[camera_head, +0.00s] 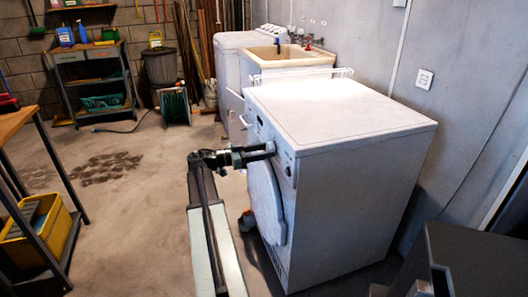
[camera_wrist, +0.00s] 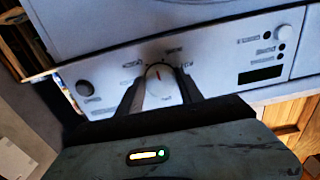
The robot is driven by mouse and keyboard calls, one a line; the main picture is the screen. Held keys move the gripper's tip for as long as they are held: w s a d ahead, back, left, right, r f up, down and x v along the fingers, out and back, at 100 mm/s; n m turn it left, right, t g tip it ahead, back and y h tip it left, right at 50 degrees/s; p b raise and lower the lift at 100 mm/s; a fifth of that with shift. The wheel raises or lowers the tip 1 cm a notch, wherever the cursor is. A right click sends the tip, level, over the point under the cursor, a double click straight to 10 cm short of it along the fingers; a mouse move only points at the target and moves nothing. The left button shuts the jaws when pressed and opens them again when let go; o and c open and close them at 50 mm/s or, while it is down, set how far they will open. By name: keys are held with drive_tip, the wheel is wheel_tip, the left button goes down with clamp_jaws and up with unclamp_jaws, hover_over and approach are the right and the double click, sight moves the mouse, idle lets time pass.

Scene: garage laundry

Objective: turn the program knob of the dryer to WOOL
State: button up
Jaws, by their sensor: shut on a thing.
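The white dryer (camera_head: 340,190) stands right of centre in the head view, its front panel turned to the left. The wrist view shows its light panel close up, with the round pale program knob (camera_wrist: 159,72) in the middle. A short red mark shows on the knob's face. Small labels surround the knob; they are too blurred to read, so I cannot tell which one is WOOL. My gripper (camera_wrist: 160,86) is shut on the knob, one dark finger on each side. In the head view my gripper (camera_head: 272,150) reaches the panel's upper front; the knob is hidden there.
The dryer's round door (camera_head: 265,203) is below my gripper. A sink (camera_head: 290,60) stands behind the dryer.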

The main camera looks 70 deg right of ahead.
drive_tip(key=shift+m, duration=1.9)
drive_tip(key=o, duration=1.3)
drive_tip(key=shift+o, duration=0.2)
drive_tip(key=v, duration=0.8)
drive_tip(key=shift+d, duration=0.15)
